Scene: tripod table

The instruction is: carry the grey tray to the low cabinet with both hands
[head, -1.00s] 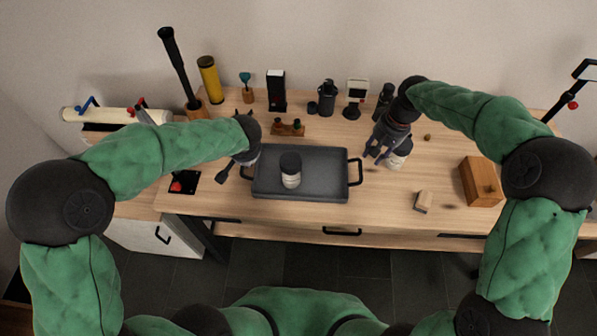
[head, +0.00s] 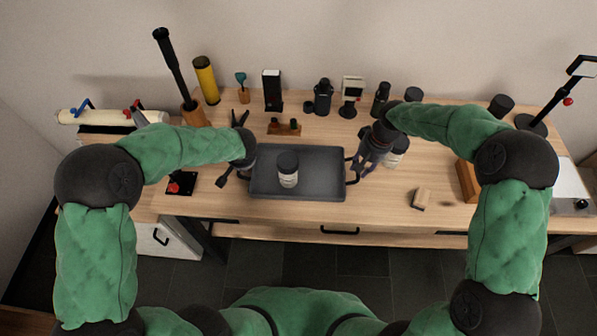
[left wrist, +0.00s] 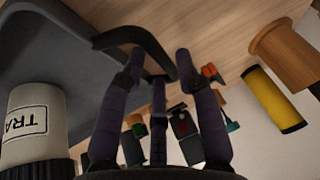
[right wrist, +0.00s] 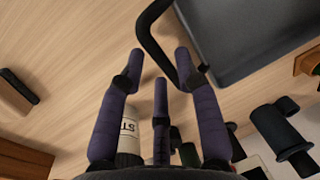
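The grey tray (head: 325,190) lies flat on the wooden table, with a white, black-lidded jar (head: 288,175) standing on it. My left gripper (head: 238,165) is at the tray's left end. In the left wrist view its fingers (left wrist: 160,58) are spread, with the black left handle (left wrist: 135,36) passing between the fingertips. My right gripper (head: 360,166) is at the right end. In the right wrist view its fingers (right wrist: 159,58) are spread, with the right handle (right wrist: 152,40) between the tips. A white-fronted cabinet (head: 150,240) shows low at the left, partly hidden by my arm.
A white jar (head: 398,152) stands just right of my right gripper. A small wooden block (head: 421,198) and a wooden box (head: 467,180) lie farther right. A small wooden rack (head: 285,128) sits behind the tray. A black plate with a red knob (head: 180,184) is at left.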

